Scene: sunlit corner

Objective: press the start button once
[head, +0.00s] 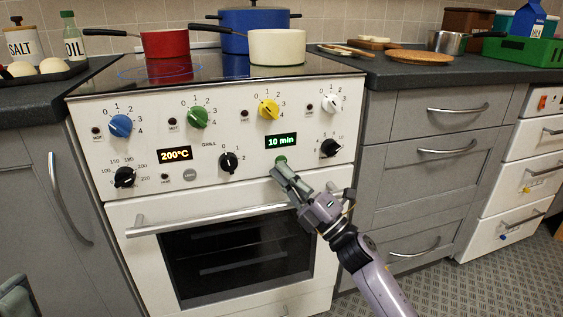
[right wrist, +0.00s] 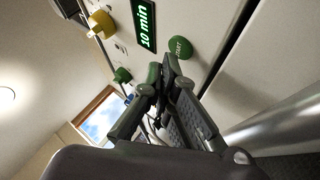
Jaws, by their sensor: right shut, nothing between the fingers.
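The round green start button (head: 281,161) is on the white front panel of the cooker, just below the green "10 min" display (head: 281,142). In the right wrist view the button (right wrist: 180,47) reads START and shows almost whole beside the fingertips. My right gripper (head: 278,171) is shut and empty, its fingertips just below the button in the head view. The fingertips also show in the right wrist view (right wrist: 162,68). I cannot tell whether they touch the button. A grey-green part at the lower left edge seems to be my left gripper (head: 15,297), mostly cut off.
The oven door handle (head: 225,219) runs below the panel. Pots stand on the hob above, including a red pot (head: 165,43). The space before the left panel is clear.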

